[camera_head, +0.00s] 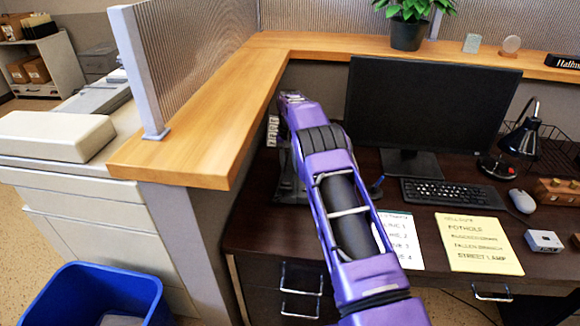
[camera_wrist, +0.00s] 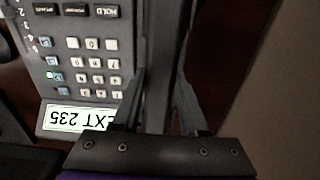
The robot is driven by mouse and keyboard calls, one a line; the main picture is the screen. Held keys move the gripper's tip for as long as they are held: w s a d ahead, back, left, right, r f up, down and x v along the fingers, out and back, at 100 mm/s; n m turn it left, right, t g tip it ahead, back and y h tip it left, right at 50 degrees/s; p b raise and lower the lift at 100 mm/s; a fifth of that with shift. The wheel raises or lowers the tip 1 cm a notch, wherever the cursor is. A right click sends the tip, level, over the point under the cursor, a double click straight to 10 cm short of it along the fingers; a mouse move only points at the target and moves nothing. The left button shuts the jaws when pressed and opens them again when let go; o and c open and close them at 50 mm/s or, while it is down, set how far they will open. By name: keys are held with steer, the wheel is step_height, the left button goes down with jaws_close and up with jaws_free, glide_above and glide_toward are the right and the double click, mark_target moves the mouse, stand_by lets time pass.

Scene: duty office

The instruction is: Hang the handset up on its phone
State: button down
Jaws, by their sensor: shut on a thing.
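The desk phone (camera_wrist: 84,62) shows upside down in the wrist view, with a keypad, a lit green key and a label reading EXT 235. In the head view the phone (camera_head: 287,187) is a dark shape at the desk's left end, partly hidden by my arm. My gripper (camera_wrist: 158,95) is shut on the dark grey handset (camera_wrist: 160,55), which runs lengthwise between the fingers. The handset lies alongside the keypad, at its right in the wrist view. I cannot tell whether it rests in the cradle or is just above it. In the head view my arm hides the handset.
A wooden-topped partition (camera_head: 200,130) borders the desk's left side and back. The monitor (camera_head: 425,105), keyboard (camera_head: 452,193) and black lamp (camera_head: 518,138) stand to the right. A white sheet (camera_head: 402,240) and a yellow sheet (camera_head: 478,244) lie in front. A blue bin (camera_head: 90,292) is on the floor.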

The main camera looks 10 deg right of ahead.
steer(key=shift+f, duration=0.35)
stand_by(0.5)
steer(key=shift+c, duration=1.8)
jaws_free()
steer(key=shift+r+p, duration=2.05)
steer(key=shift+r, duration=2)
